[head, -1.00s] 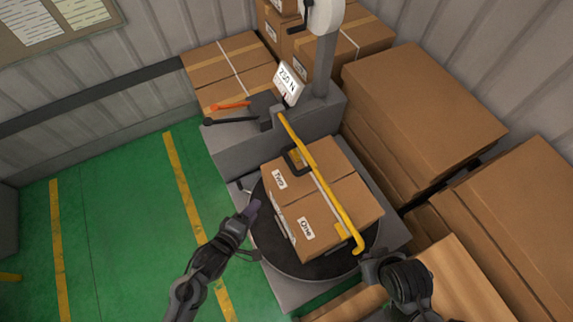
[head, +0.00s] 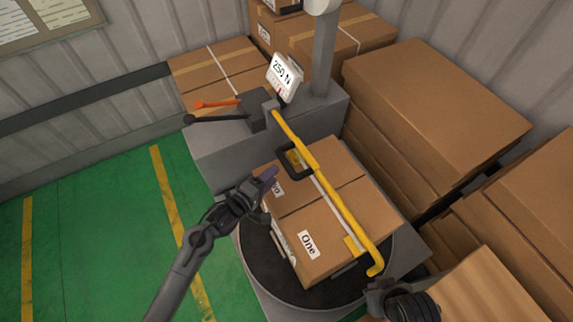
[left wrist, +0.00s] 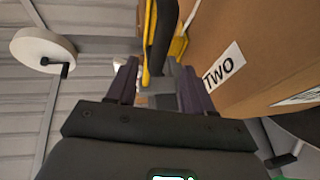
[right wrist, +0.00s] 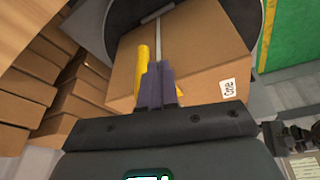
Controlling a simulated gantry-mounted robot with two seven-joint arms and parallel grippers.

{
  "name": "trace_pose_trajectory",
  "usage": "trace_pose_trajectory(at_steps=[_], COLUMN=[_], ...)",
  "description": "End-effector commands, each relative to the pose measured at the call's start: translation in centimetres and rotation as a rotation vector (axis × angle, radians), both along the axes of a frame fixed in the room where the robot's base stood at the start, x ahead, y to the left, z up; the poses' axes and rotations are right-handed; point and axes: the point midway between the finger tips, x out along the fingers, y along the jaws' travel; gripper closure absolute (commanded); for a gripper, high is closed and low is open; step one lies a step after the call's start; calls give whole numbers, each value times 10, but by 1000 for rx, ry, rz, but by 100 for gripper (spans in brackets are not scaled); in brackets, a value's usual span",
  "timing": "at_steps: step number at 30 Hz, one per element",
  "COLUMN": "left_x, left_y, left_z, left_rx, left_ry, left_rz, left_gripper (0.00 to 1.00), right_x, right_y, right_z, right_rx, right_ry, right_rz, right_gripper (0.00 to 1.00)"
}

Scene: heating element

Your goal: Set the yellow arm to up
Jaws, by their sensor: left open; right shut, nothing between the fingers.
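The yellow arm (head: 335,205) is a long bent bar lying low across the top of the cardboard box (head: 345,240). A black loop handle (head: 283,160) sticks out from its left side. My left gripper (head: 268,176) is open at the box's left edge, just below the black handle. In the left wrist view my left gripper (left wrist: 156,80) has its fingers apart, with the black handle (left wrist: 162,35) ahead between them and apparently not gripped. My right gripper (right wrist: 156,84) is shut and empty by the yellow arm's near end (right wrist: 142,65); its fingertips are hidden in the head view.
The box sits on a round dark turntable (head: 258,262). Stacked boxes (head: 440,100) crowd the right. Green floor (head: 90,240) is free at left.

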Motion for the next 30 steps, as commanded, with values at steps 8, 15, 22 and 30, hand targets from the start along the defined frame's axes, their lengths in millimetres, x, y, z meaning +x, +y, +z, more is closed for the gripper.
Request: trace_pose_trajectory(at_steps=[8,15,22,30], left_x=[36,56,63,63], left_y=[-29,-45,-50,-50], left_z=[-10,-15,-15,-15], left_rx=[-1,-1,-1,0], left_ry=[-1,-1,-1,0], left_rz=[0,0,1,1], left_gripper=[48,48,48,55], right_x=[0,0,0,0], right_y=[0,0,1,1], right_z=[-10,-16,-17,-17], right_rx=[0,2,5,6], right_ry=[0,1,2,2], right_rz=[0,-1,-4,-3], right_gripper=[100,100,100,100])
